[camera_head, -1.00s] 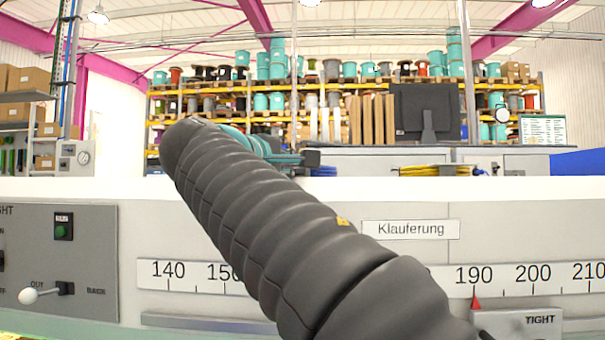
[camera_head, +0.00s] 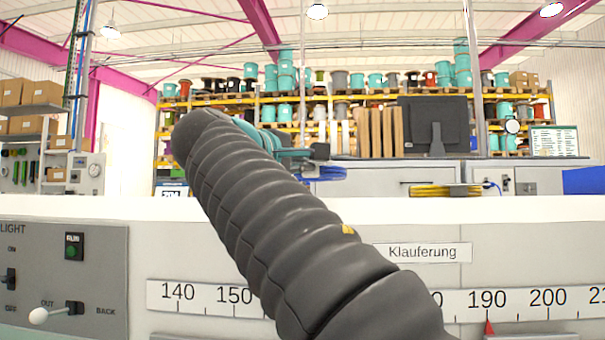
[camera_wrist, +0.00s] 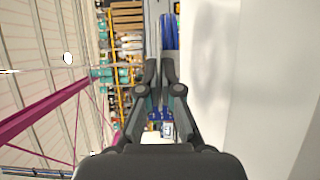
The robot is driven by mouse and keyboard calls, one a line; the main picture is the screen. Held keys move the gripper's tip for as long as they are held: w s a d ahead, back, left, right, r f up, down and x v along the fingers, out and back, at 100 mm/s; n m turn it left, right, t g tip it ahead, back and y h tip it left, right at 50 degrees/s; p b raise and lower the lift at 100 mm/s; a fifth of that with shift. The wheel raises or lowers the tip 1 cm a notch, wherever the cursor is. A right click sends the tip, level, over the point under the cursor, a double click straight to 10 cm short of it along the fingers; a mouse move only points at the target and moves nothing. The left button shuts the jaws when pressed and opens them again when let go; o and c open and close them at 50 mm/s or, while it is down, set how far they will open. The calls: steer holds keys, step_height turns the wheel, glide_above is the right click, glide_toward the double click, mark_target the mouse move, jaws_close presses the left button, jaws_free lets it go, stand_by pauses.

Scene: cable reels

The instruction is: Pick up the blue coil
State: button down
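Blue loops that may be the same coil (camera_wrist: 170,32) show beyond the fingertips in the wrist view. My gripper (camera_wrist: 160,65) points away from me with nothing visible between its fingers. The fingertips look close together with a narrow gap; how far they are parted is unclear.
A yellow coil (camera_head: 445,190) lies farther right behind the ledge, near a dark monitor (camera_head: 434,125). The white ledge (camera_head: 520,209) and a grey panel with a scale (camera_head: 370,300) stand in front. A rack of reels (camera_head: 350,95) fills the back.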

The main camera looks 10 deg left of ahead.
steer(key=s+d+r, duration=0.7)
steer(key=s, duration=0.2)
steer(key=shift+s, duration=0.3)
